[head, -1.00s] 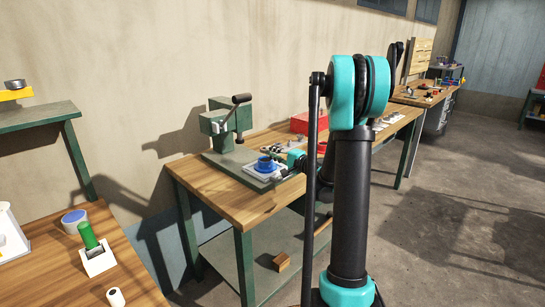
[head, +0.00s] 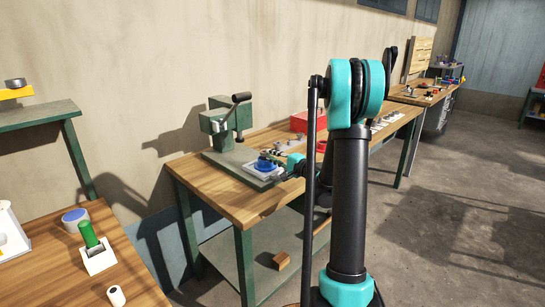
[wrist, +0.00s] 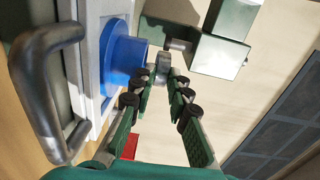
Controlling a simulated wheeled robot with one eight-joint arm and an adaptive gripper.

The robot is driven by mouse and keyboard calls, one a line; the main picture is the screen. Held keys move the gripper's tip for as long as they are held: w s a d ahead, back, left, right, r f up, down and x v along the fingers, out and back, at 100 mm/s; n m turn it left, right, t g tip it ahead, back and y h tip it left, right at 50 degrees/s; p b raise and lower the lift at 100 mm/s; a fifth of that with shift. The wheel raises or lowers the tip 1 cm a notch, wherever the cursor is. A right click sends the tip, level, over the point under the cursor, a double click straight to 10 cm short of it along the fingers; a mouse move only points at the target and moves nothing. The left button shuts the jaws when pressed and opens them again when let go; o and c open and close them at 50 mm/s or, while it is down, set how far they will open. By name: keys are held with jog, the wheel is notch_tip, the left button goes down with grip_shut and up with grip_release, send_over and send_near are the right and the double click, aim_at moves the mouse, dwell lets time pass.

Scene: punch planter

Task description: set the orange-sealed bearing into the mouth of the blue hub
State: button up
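The blue hub (wrist: 122,58) stands on a pale plate beside my fingers in the wrist view. It also shows in the head view (head: 264,164), on the press base. My gripper (wrist: 163,76) has its fingertips close together around a small grey round part, which appears to be the bearing (wrist: 162,63). Its orange seal does not show from here. The bearing is beside the hub's mouth side and looks apart from it. In the head view my gripper is at the hub, partly hidden by my arm, and the bearing cannot be made out.
A green arbor press (head: 222,122) stands behind the hub; its block and ram (wrist: 220,50) are close past my fingertips. A grey handle (wrist: 45,90) fills the wrist view's left side. A red box (head: 305,122) is farther along the wooden bench (head: 250,205). The bench's front corner is clear.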

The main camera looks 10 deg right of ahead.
jog(key=shift+o, duration=0.4)
jog(key=shift+r, duration=0.25)
jog(key=r+v, duration=0.1)
jog(key=v, duration=1.1)
jog(key=s+a+f+n+g, duration=0.1)
jog(key=a, duration=0.1)
jog(key=s+a+f+g, duration=0.1)
jog(key=s+a, duration=0.1)
jog(key=s+a+f+n+g+h, duration=0.1)
jog(key=a, duration=0.1)
jog(key=shift+s+a+f+n, duration=0.25)
jog(key=shift+s+f+n, duration=0.05)
jog(key=shift+s+f, duration=0.1)
jog(key=s+a+f+n+g+h, duration=0.35)
jog(key=s+f, duration=0.25)
jog(key=s, duration=0.4)
jog(key=s+d+f+n+g+h, duration=0.1)
jog(key=s+d+f+n+h, duration=0.1)
jog(key=s, duration=0.5)
jog(key=s+d+f+n+g+h, duration=0.2)
jog(key=s+d+f+h, duration=0.1)
jog(key=s, duration=0.4)
jog(key=shift+s+d+f+n+h, duration=0.2)
jog(key=shift+s+f+n+h, duration=0.15)
jog(key=shift+f+h, duration=0.15)
jog(key=shift+w+g, duration=0.1)
jog(key=shift+g, duration=0.15)
